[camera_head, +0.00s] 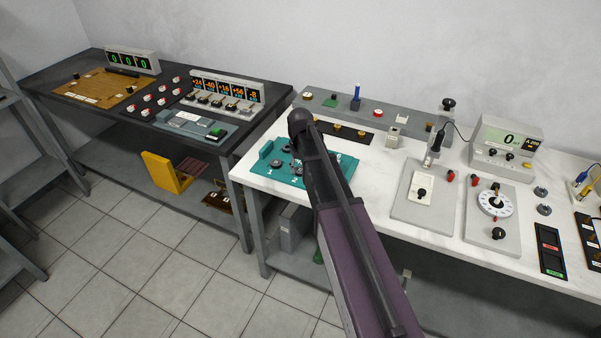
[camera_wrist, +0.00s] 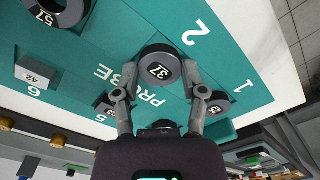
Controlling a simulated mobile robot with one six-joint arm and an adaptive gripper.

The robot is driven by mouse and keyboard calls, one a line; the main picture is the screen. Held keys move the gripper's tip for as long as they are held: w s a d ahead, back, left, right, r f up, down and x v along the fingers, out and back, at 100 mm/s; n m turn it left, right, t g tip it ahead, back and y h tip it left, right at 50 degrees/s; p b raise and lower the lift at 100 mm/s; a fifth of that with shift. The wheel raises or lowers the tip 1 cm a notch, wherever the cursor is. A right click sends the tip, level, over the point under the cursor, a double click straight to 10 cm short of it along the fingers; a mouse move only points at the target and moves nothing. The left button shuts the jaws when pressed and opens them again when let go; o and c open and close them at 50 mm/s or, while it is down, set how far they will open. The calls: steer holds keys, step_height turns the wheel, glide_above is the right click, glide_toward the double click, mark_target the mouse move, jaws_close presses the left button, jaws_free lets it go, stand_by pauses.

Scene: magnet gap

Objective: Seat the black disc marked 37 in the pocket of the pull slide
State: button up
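The black disc marked 37 (camera_wrist: 159,71) sits over the teal board (camera_wrist: 262,92) near the number 2 in the wrist view. My gripper (camera_wrist: 160,66) has a finger on each side of it, very close to its sides. I cannot tell whether the fingers press on it or whether it is raised. In the head view my dark arm reaches over the board (camera_head: 345,166) and hides the gripper and this disc. The pull slide is not clearly identifiable; a grey plate with a white insert and black knob (camera_head: 421,194) stands right of the board.
A disc marked 57 (camera_wrist: 46,20), a block marked 42 (camera_wrist: 37,76) and a disc marked 65 (camera_wrist: 216,107) are nearby. A dial plate (camera_head: 476,229), a meter (camera_head: 512,134) and a back shelf (camera_head: 330,103) stand on the white bench. Bare bench lies beside the board.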

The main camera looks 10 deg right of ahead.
steer(key=shift+r, duration=0.1)
steer(key=shift+r+p, duration=2.4)
steer(key=shift+p, duration=0.1)
